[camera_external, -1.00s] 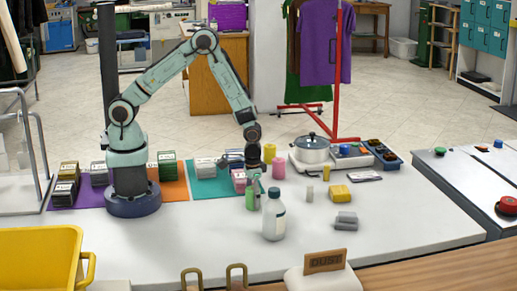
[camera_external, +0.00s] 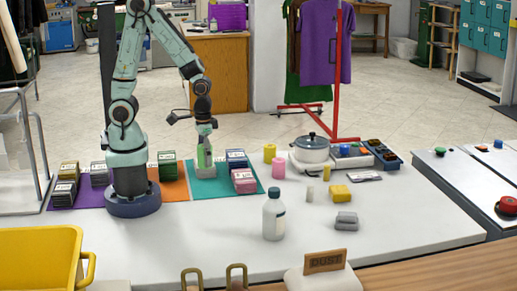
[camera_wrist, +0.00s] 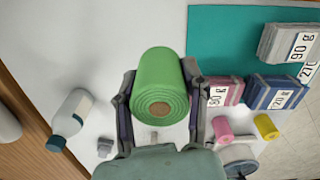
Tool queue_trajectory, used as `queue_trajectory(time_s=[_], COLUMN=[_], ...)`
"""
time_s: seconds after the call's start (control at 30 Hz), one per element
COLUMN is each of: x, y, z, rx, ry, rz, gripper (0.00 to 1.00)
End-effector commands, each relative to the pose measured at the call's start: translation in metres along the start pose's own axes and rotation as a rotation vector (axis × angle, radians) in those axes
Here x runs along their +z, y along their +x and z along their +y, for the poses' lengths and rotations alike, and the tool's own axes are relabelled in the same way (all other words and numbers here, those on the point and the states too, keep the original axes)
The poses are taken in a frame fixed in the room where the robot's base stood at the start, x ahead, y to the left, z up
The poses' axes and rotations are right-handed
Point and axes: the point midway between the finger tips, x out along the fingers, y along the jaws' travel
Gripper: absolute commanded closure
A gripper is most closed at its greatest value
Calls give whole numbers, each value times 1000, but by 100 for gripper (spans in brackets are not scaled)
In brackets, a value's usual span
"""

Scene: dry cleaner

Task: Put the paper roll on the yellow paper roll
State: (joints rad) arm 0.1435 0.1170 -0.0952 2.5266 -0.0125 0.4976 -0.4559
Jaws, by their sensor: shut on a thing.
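My gripper (camera_external: 205,146) is shut on a green paper roll (camera_wrist: 160,70), with one finger on each side of it in the wrist view. In the external view the green roll (camera_external: 205,157) is upright and appears above the teal mat, in front of a grey stack that it partly hides. The yellow paper roll (camera_external: 269,153) stands on the white table to the right, apart from my gripper. It also shows in the wrist view (camera_wrist: 266,127), right of the green roll. A pink roll (camera_external: 278,168) stands close to the yellow one.
Labelled stacks (camera_external: 243,181) sit on the teal mat (camera_external: 207,194). A lidded pot (camera_external: 312,149) stands right of the rolls. A white bottle (camera_external: 273,215), a yellow block (camera_external: 340,193) and a grey block (camera_external: 346,221) stand nearer the front. The front left of the table is clear.

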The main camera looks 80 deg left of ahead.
Motion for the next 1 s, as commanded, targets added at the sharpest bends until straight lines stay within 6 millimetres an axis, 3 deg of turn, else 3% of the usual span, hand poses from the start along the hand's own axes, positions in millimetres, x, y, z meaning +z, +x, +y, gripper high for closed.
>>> queue_trajectory(time_s=[0.3, 0.43, 0.57, 0.67, 0.8, 0.9, 1.0], x=[11, -12, -57, -98, -144, -164, -170], y=[-9, -24, -44, -59, -73, -77, -74], z=[-6, 2, -5, -28, -80, -118, -149], rx=[0, 3, 4, 4, 3, 3, 3], ry=[-8, -29, -134, -261, -446, -557, -640], rz=[-1, 3, 4, 3, 0, 0, -2], gripper=[92, 92, 92, 92, 92, 92, 92])
